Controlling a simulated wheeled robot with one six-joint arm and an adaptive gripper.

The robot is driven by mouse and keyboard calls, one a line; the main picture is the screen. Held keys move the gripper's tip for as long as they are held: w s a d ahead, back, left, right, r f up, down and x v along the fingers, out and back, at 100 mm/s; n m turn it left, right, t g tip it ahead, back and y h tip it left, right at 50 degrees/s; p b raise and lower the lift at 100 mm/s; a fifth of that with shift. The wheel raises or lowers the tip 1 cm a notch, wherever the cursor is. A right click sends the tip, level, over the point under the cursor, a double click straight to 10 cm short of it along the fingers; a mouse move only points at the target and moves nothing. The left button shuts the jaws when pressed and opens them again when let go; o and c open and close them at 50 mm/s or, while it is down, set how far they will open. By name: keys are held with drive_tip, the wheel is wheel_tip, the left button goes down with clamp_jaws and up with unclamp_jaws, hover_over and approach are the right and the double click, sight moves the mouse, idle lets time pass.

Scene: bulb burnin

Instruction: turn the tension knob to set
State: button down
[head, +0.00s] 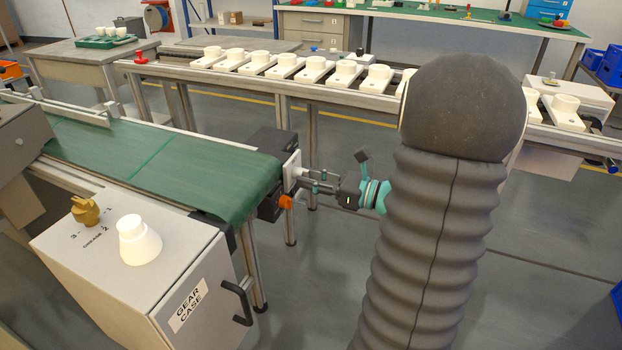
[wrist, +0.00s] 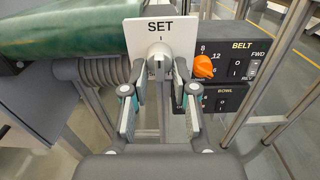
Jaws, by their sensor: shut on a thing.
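The tension knob (wrist: 159,54) is a light grey knob on a white plate (wrist: 137,31) marked SET, with a short tick under the word. The knob's upper end lies just below that tick. A lower label is mostly hidden by the knob and fingers. My gripper (wrist: 160,75) is shut on the knob, one finger at each side. In the head view, the plate (head: 292,158) stands at the conveyor's end and my gripper (head: 308,182) reaches it from the right; the knob cannot be made out there.
An orange knob (wrist: 203,67) on the black belt panel (wrist: 235,50) sits close right of my gripper. The green conveyor belt (head: 150,160) lies left. A gear case (head: 150,270) with a brass-coloured knob stands in front. A rail with white fixtures (head: 285,62) runs behind.

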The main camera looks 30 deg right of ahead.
drive_tip(key=c, duration=0.9)
unclamp_jaws()
drive_tip(key=v, duration=1.2)
